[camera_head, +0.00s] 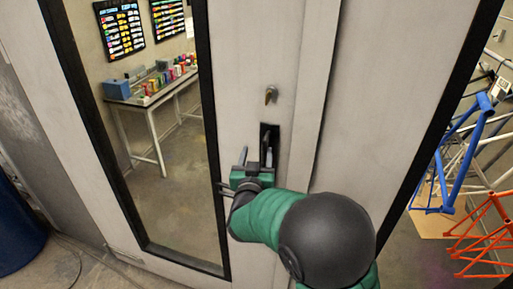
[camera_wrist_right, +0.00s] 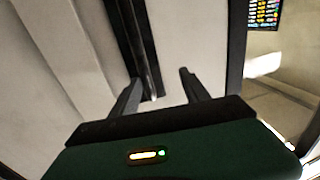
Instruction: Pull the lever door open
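The light grey door (camera_head: 238,60) has a tall window in a black frame and looks shut. Its lever (camera_head: 270,146) sits at a dark recessed plate, below a small brass-coloured lock (camera_head: 271,94). My right gripper (camera_head: 255,156) is at the lever's height, just left of and over the lower part of the plate, which it partly hides. In the right wrist view the two fingers (camera_wrist_right: 160,76) stand apart, with the dark plate strip (camera_wrist_right: 141,45) close to the left finger. I cannot tell whether they touch the lever. My left gripper is not in view.
Through the window a table (camera_head: 160,98) holds several coloured items, under wall boards (camera_head: 121,28). On the right, blue (camera_head: 468,125) and orange (camera_head: 482,240) bike frames show behind another black-framed pane. A blue drum (camera_head: 18,232) stands at the lower left, with a cable on the floor.

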